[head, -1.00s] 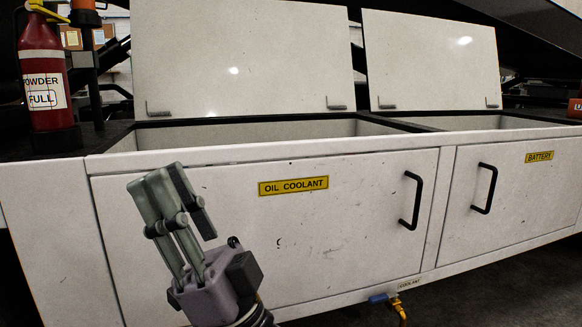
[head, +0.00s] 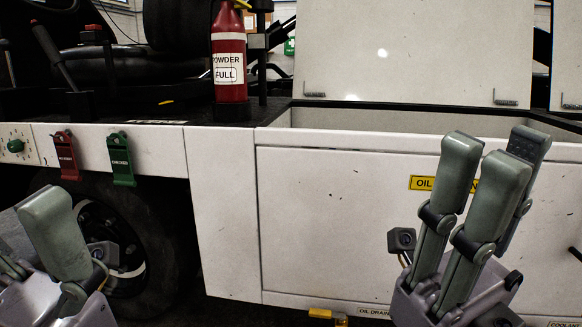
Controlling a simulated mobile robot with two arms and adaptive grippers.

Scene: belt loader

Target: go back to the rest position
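My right gripper (head: 492,165) is at the right of the head view, fingers pointing up. Its fingers stand apart with nothing between them, in front of the white cabinet door (head: 340,220). My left gripper (head: 35,240) is at the lower left edge, partly cut off by the frame. I see no object in it, but its full finger opening is hidden. It is in front of the loader's wheel area.
A red powder extinguisher (head: 229,75) stands on the black deck. Red (head: 65,155) and green (head: 122,160) tags hang on the white side panel. A black tyre (head: 150,235) is below. A raised white lid (head: 415,50) stands above the open compartment. Yellow drain fitting (head: 322,313) is low.

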